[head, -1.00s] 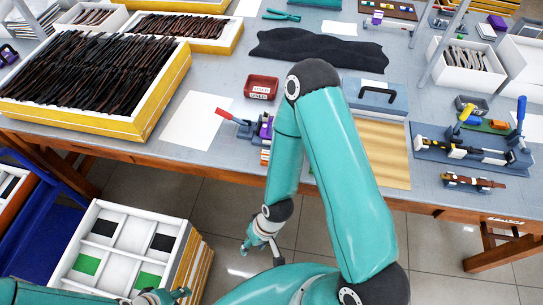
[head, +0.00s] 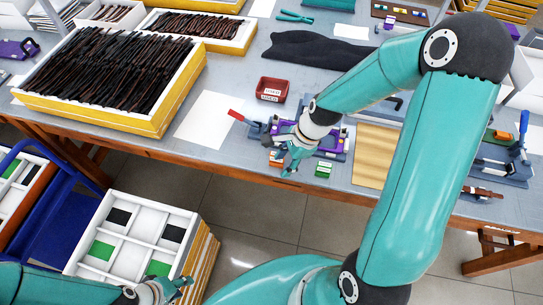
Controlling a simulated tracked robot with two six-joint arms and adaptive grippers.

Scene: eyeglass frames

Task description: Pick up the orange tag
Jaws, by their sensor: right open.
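Small orange tags (head: 274,161) lie at the front edge of the table, beside a purple and blue fixture. My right gripper (head: 285,167) is open and points down right at the orange tags, partly covering them. I cannot tell whether its fingers touch them. A stack of green tags (head: 323,170) sits just to the right of the gripper. My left gripper (head: 178,290) is low at the bottom left, by the front corner of the white divided box, away from the tags. Whether its fingers are open or shut is unclear.
A white sheet (head: 203,120) lies to the left and a wooden board (head: 375,156) to the right. The white divided box (head: 135,233) is below the table.

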